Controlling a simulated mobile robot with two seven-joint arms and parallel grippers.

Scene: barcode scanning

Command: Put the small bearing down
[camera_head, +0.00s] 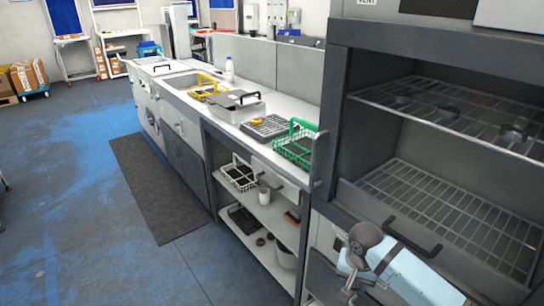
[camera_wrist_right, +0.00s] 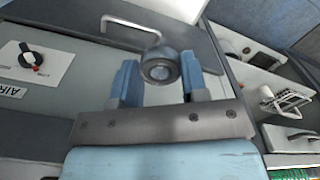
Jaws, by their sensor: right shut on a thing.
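My right gripper (camera_head: 358,255) is at the lower right of the head view, in front of the open cabinet's lower front. It is shut on the small bearing (camera_head: 365,236), a dark grey round part held at the fingertips. In the right wrist view the bearing (camera_wrist_right: 160,67) sits between the two blue fingers of the gripper (camera_wrist_right: 159,80), with its round face and central recess showing. The cabinet front is behind it. Contact between the bearing and the cabinet cannot be made out. My left gripper is not in view.
The open cabinet has an upper wire rack (camera_head: 470,125) with several dark round parts, and an empty lower wire rack (camera_head: 450,215). A counter (camera_head: 222,110) to the left holds a green basket (camera_head: 294,146), a grey tray (camera_head: 266,128) and a yellow basket (camera_head: 205,90). Floor on the left is open.

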